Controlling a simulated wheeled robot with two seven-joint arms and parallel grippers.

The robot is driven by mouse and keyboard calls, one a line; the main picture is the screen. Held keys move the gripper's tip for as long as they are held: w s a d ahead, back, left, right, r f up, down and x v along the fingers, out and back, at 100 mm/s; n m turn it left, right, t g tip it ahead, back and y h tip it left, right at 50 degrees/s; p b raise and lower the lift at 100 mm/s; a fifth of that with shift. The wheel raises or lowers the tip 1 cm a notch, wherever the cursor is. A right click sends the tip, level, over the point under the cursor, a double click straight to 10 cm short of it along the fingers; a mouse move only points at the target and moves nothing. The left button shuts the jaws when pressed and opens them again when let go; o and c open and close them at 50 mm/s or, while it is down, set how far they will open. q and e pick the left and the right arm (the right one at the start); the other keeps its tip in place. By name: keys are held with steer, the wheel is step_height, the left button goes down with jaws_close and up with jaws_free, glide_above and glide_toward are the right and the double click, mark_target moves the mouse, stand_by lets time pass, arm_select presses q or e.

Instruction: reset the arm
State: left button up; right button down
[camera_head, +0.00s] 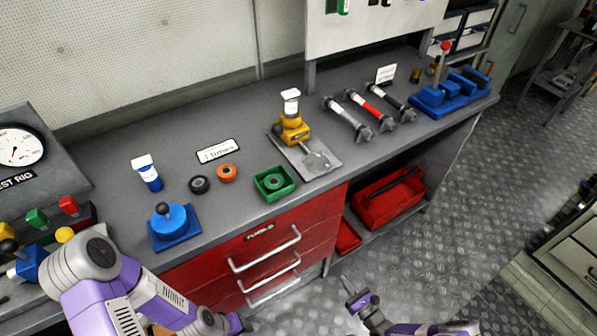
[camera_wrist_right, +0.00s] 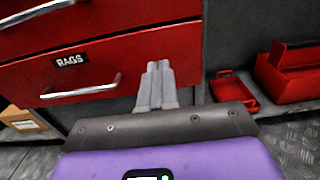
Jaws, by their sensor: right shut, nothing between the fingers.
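My right gripper (camera_head: 349,287) is in front of the bench, low over the floor, apart from the drawers. In the right wrist view its two pale fingers (camera_wrist_right: 156,84) are together with nothing between them, pointing toward the red drawers. My left arm (camera_head: 125,285) comes in from the left, in front of the bench's left end. Its dark far end (camera_head: 238,322) is at the bottom edge, and no fingers can be made out there.
The grey bench (camera_head: 225,110) carries a blue fixture (camera_head: 173,225), a green tray (camera_head: 274,183), a yellow device (camera_head: 290,128) and several rods. Red drawers (camera_head: 262,252) with bar handles face me. A red bin (camera_head: 388,200) sits on the lower shelf. Floor (camera_head: 450,210) at right is clear.

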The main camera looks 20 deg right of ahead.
steer(key=s+a+r+n+g+y, duration=0.25)
steer(key=a+n+g+y, duration=0.6)
steer(key=a, duration=0.45)
steer(key=s+a+r+n+g+h+p, duration=0.1)
steer(key=s+a+r+n+g+h, duration=0.15)
steer(key=s+a+n+g, duration=0.6)
steer(key=w+d+r+n+h, duration=0.1)
steer(key=d+r+n+h, duration=0.2)
steer(key=r+n+h, duration=0.3)
step_height(320, 180, up, 3)
steer(key=n, duration=0.7)
steer(key=shift+w+h+p, duration=0.25)
steer(key=shift+h+p, duration=0.15)
